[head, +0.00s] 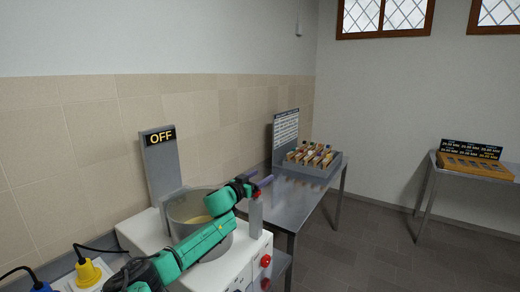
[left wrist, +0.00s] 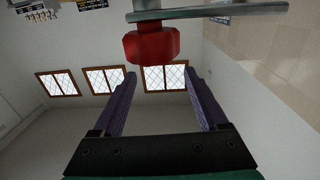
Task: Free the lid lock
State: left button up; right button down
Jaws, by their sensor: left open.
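A white machine (head: 258,247) carries a round metal tank (head: 226,243) with something yellowish inside. A grey post (head: 256,213) rises at the tank's right side. A red knob (left wrist: 152,45) on a thin grey bar (left wrist: 207,13) shows large in the left wrist view; I take it for the lid lock. My left gripper (head: 262,181) is at the post's top, its arm crossing in front of the tank. In the left wrist view the gripper (left wrist: 165,82) is open and empty, its purple fingers apart. The knob appears above the gap, not clearly between them. My right gripper is out of view.
A grey panel reading OFF (head: 160,160) stands behind the tank. Red buttons (head: 266,261) are on the machine's front. A steel table (head: 290,205) at the right bears a tray of several samples (head: 312,158). Yellow and blue plugs (head: 88,272) sit at lower left.

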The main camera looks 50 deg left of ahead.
pick_arm(q)
notch_tip(320, 180, up, 15)
jog(key=shift+b, duration=0.35)
